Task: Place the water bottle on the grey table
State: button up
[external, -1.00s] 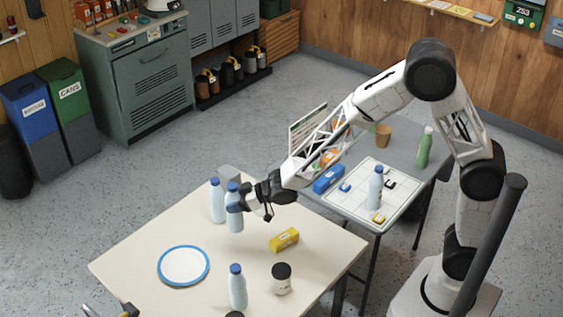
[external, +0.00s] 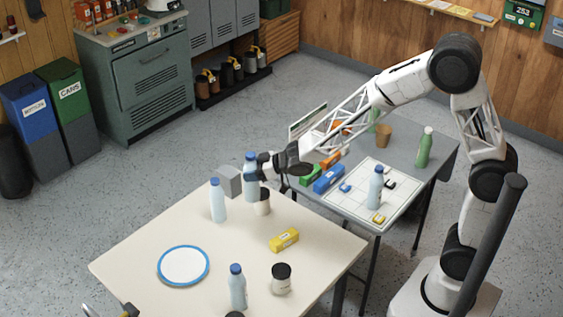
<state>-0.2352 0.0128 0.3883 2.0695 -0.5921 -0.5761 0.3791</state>
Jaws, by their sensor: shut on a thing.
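My gripper (external: 257,167) is shut on a light-blue water bottle (external: 252,188) with a dark blue cap. It holds the bottle upright near the far corner of the cream table, and the bottle seems raised above it. The grey table (external: 408,143) stands to the right, beyond the cream table. A similar bottle (external: 376,188) stands on the gridded white board (external: 358,205) on the grey table. Two more similar bottles stand on the cream table, one at the far left (external: 218,202) and one at the front (external: 237,288).
The cream table (external: 225,235) bears a blue-rimmed plate (external: 183,266), a yellow box (external: 284,239), a dark-lidded jar (external: 281,280) and another jar (external: 263,204). The grey table bears a green bottle (external: 424,149), a brown cup (external: 384,136) and a blue box (external: 328,179).

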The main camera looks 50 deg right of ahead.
jog(key=s+d+m+t+h, duration=0.1)
jog(key=s+d+m+h, duration=0.1)
jog(key=d, duration=1.2)
jog(key=s+d+m+t+h, duration=0.1)
jog(key=d+h, duration=0.1)
jog(key=d, duration=1.3)
jog(key=s+d+m+h, duration=0.2)
jog(key=s+d, duration=0.6)
jog(key=d, duration=0.4)
jog(key=s+d+m+h, duration=0.1)
jog(key=s+d+m, duration=0.1)
jog(key=s+d, duration=0.7)
notch_tip(320, 180, down, 5)
jog(key=w+d, duration=0.2)
jog(key=shift+f, duration=0.3)
notch_tip(320, 180, down, 6)
